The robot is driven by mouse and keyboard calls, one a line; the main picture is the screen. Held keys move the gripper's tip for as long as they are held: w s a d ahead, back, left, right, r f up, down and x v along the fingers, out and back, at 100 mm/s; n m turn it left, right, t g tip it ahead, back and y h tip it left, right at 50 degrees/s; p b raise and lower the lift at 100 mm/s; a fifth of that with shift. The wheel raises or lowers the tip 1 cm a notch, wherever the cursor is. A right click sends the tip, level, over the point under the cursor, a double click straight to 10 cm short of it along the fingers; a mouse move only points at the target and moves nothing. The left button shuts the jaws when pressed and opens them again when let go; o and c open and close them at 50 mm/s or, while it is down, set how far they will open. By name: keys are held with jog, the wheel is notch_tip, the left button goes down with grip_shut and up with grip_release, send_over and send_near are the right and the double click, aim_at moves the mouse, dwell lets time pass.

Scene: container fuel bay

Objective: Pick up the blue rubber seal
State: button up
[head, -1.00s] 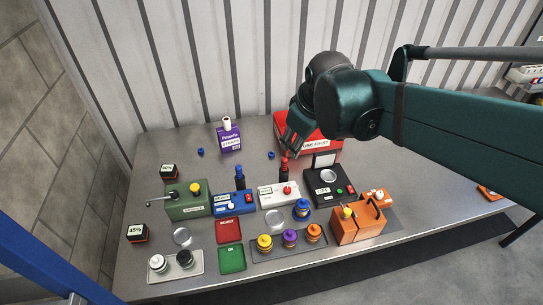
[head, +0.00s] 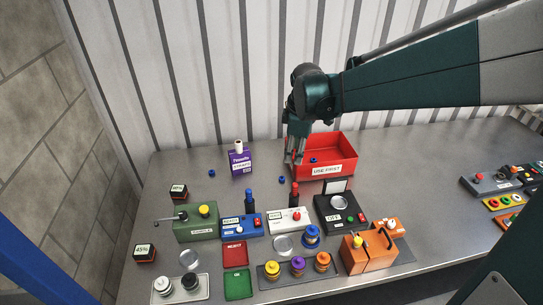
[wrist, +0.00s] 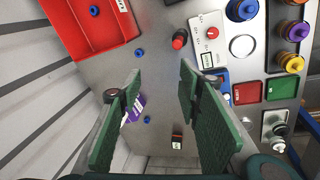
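Small blue rubber seals show as rings. One seal (head: 282,180) lies on the bench just in front of the red bin's left end, and it also shows in the wrist view (wrist: 139,52). Another seal (head: 211,173) lies left of the purple box; the wrist view shows it too (wrist: 147,119). A third blue ring (head: 313,160) is inside the red bin (head: 328,170). My gripper (head: 294,158) hangs above the bench at the bin's left end. In the wrist view its green fingers (wrist: 160,78) are wide apart with nothing between them.
The purple box (head: 240,164) with a white top stands left of my gripper. Blue (head: 250,200) and red (head: 295,195) bottle-like items stand behind the control boxes. A black device (head: 340,214) stands in front of the bin. The far left bench is mostly clear.

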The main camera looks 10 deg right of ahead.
jog(key=w+f+n+g, duration=0.1)
jog(key=w+f+n, duration=0.3)
jog(key=w+f, duration=0.45)
jog(key=n+g, duration=0.2)
jog(key=n, duration=0.2)
send_over(282, 178)
notch_tip(282, 178, down, 9)
jog(key=shift+w+a+f+n, duration=0.15)
jog(key=shift+f+n, duration=0.35)
jog(key=shift+f, duration=0.25)
jog(key=shift+f, duration=0.15)
jog(key=shift+f, duration=1.15)
jog(key=shift+f, duration=0.15)
jog(key=shift+f, duration=2.45)
